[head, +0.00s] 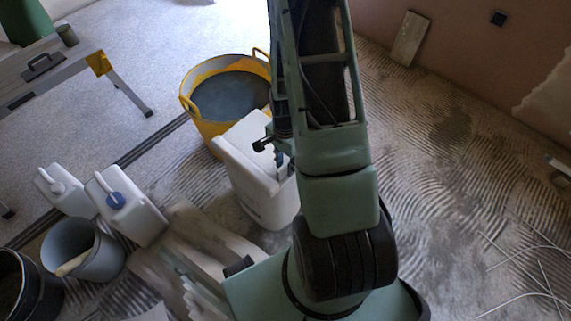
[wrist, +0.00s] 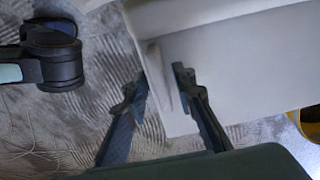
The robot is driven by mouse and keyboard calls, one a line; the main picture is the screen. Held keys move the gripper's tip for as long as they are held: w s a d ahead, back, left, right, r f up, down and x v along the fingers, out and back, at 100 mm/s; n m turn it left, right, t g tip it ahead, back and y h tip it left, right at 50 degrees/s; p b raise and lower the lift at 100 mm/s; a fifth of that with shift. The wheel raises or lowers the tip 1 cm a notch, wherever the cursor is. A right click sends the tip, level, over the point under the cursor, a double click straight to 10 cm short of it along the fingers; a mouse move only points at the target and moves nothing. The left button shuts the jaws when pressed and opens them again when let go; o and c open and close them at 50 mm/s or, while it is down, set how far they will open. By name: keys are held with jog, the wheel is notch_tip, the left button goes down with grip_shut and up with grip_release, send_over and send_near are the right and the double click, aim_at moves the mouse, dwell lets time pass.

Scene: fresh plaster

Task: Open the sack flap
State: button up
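A pale, box-like body with rounded edges (head: 240,170), apparently the sack, stands on the floor left of my arm in the head view. In the wrist view its pale wall (wrist: 240,70) fills the upper right. A narrow upright tab (wrist: 160,80), perhaps the flap's edge, stands out from it. My gripper (wrist: 160,82) has its two dark fingers apart, one on each side of this tab. Whether either finger touches it I cannot tell. In the head view my gripper (head: 271,150) is at the body's upper right, partly hidden by my arm.
A yellow tub (head: 187,97) of grey material stands just behind. White canisters (head: 128,212), a grey bucket (head: 110,262) and a black bucket (head: 35,285) stand at left. A workbench (head: 55,75) is at upper left. Thin wires (head: 530,290) lie at right; the ridged floor (head: 440,200) is mostly clear there.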

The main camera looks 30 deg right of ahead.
grip_shut()
jog(key=shift+d+r, duration=0.1)
jog(key=shift+r, duration=0.1)
